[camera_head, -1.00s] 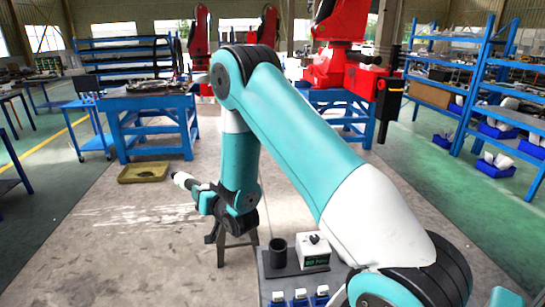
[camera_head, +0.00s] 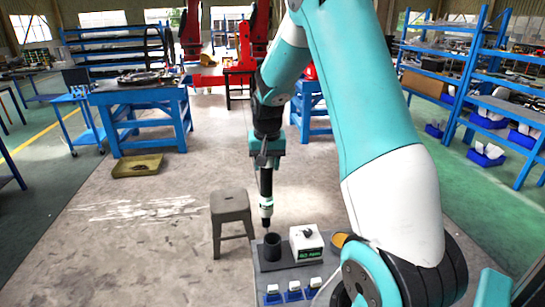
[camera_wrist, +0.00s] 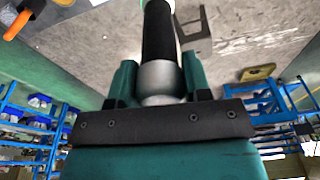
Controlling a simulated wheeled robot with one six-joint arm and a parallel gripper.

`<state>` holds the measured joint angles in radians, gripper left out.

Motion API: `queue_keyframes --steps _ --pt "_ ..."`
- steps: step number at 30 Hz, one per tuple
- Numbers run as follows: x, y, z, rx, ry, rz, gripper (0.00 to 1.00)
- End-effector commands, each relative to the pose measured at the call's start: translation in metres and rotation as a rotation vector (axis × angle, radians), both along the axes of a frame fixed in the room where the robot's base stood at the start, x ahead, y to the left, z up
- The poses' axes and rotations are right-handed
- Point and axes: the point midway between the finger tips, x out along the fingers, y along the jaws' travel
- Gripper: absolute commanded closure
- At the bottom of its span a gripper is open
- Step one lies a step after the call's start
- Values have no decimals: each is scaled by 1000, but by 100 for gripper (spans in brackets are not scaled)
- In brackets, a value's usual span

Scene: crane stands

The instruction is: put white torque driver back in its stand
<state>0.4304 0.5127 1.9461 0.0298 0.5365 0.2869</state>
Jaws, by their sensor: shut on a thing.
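The torque driver (camera_head: 266,186) hangs upright from my gripper, tip down, with a dark body and a pale band low down. My gripper (camera_head: 267,158) is shut on its upper part. In the wrist view the driver (camera_wrist: 160,80) shows a pale collar and black grip between the teal fingers of my gripper (camera_wrist: 160,92). The stand, a dark round cup (camera_head: 273,248), is on a grey bench top. The driver's tip appears just above the cup's rim and slightly left of its middle. I cannot tell whether it is exactly over the opening.
A white box with a green display (camera_head: 306,244) stands close right of the cup. Several small blue-and-white bins (camera_head: 293,291) line the bench front. A grey stool (camera_head: 231,214) stands left of the bench. A yellow tray (camera_head: 138,166) lies on the open floor.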

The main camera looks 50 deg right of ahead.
Motion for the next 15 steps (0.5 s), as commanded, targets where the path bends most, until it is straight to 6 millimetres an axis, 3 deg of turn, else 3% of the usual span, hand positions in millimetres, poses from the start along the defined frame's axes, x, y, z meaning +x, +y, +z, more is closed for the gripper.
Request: queue_keyframes --steps 4,15 --pt "-15 -5 16 22 45 -27 97" --pt "-18 -5 17 27 56 -32 97"
